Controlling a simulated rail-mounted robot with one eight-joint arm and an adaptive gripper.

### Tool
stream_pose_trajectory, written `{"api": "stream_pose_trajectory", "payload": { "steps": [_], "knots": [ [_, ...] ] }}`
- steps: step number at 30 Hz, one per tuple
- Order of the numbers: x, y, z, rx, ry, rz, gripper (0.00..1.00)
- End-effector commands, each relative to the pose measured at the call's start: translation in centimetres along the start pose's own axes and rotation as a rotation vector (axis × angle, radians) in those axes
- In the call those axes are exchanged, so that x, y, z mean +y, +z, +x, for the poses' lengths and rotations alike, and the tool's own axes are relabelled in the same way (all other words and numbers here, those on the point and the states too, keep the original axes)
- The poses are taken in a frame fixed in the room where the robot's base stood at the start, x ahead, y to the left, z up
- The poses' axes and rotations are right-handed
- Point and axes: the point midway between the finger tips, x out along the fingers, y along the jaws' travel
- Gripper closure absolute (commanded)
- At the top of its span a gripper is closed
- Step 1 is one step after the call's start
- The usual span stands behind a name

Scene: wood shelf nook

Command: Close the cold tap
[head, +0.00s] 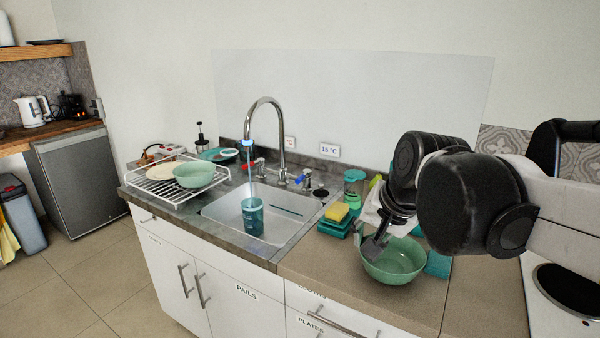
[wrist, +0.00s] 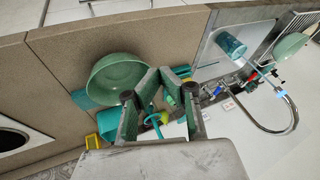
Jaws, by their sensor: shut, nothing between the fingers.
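The chrome tap (head: 265,103) arches over the sink, and a bluish stream runs from its spout into a teal cup (head: 252,218) in the basin. The cold tap handle (head: 305,178) is blue, on the right of the spout; it also shows in the wrist view (wrist: 219,89). The red hot handle (head: 248,165) is on the left. My gripper (head: 375,248) is shut and empty, over the green bowl (head: 395,262) on the counter, right of the sink and apart from the cold handle. Its fingertips (wrist: 166,74) show in the wrist view.
A yellow sponge (head: 337,212) on a teal holder and a green-lidded jar (head: 354,185) stand between my gripper and the tap. A white dish rack (head: 165,190) is left of the sink. A wall sign (head: 330,150) reads 15 °C.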

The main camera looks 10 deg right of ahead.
Motion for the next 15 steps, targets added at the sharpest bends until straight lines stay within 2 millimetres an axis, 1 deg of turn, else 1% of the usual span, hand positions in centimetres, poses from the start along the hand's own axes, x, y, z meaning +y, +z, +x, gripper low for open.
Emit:
{"api": "stream_pose_trajectory", "payload": {
  "steps": [1, 8, 15],
  "knots": [
    [-1.1, -1.8, -0.3, -0.014, -0.006, 0.056, 1.0],
    [-4.8, -8.3, 0.5, -0.087, -0.029, 0.318, 1.0],
    [-7.9, -14.8, 2.4, -0.169, -0.043, 0.588, 1.0]
  ]
}}
